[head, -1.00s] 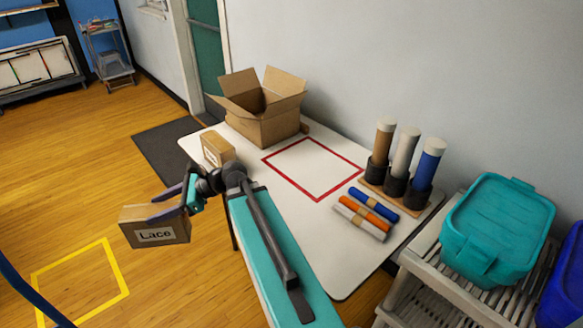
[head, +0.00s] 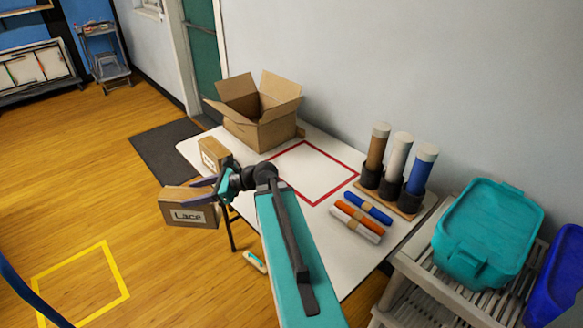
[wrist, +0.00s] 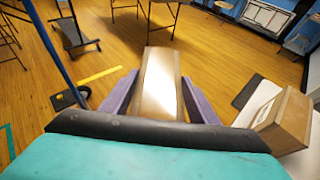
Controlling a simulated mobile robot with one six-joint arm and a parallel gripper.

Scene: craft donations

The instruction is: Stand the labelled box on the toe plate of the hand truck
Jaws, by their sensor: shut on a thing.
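The cardboard box labelled "Lace" (head: 180,214) is held by my gripper (head: 190,192) over the wooden floor, left of the table. In the wrist view, the box (wrist: 160,84) sits between the two purple fingers of my gripper (wrist: 158,78), which are shut on its sides. Its label faces the head camera. A blue curved tube, seemingly the hand truck's frame (head: 25,299), shows at the lower left of the head view. In the wrist view a blue pole (wrist: 53,45) runs down to a dark wheel or base part (wrist: 68,98). I cannot make out the toe plate clearly.
A yellow taped outline (head: 115,247) marks the floor at left. The white table (head: 345,275) holds another small box (head: 213,152), an open carton (head: 262,133), tubes (head: 397,160) and rolls (head: 358,222). A teal bin (head: 487,235) stands right. A small teal-and-wood item (head: 255,262) is below the table edge.

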